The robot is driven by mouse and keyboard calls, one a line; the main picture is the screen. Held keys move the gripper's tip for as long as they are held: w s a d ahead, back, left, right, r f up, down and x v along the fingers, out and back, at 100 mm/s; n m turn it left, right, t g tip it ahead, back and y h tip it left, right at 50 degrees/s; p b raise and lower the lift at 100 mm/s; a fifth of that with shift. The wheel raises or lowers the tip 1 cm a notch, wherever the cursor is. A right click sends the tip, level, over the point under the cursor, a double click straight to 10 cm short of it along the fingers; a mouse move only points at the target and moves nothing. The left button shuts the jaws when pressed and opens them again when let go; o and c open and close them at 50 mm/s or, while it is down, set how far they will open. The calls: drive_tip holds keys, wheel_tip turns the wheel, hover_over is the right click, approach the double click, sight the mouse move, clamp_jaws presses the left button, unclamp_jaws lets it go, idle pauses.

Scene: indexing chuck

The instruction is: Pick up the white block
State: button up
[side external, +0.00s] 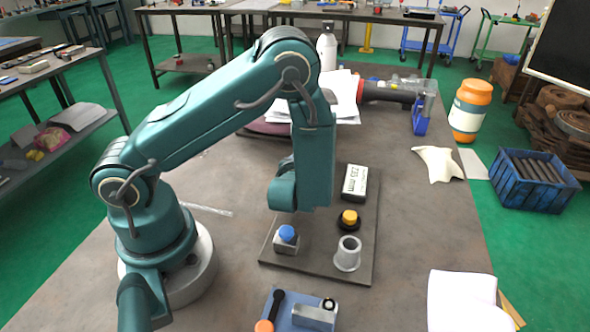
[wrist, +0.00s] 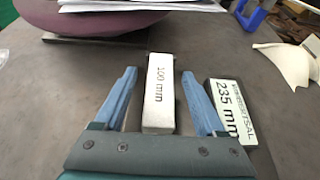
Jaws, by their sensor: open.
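A white block (wrist: 158,95) marked "100 mm" shows in the wrist view, with its long side running away from me. My gripper (wrist: 158,74) is open, with one blue finger on each side of this block. Gaps show between the fingers and the block. A second block (wrist: 228,112), white-faced with dark edges and marked "235 mm", lies just right of the right finger. It also shows in the side view (side external: 355,183), on a dark plate. The "100 mm" block and my fingers are hidden behind my arm in the side view.
The dark plate (side external: 308,263) also holds a blue-topped block (side external: 286,239), a yellow-knobbed part (side external: 349,219) and a grey flanged cup (side external: 347,254). A blue tray with tools (side external: 290,318) is at the front. White papers (side external: 345,97) lie behind.

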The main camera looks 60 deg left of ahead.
clamp_jaws()
idle(0.4)
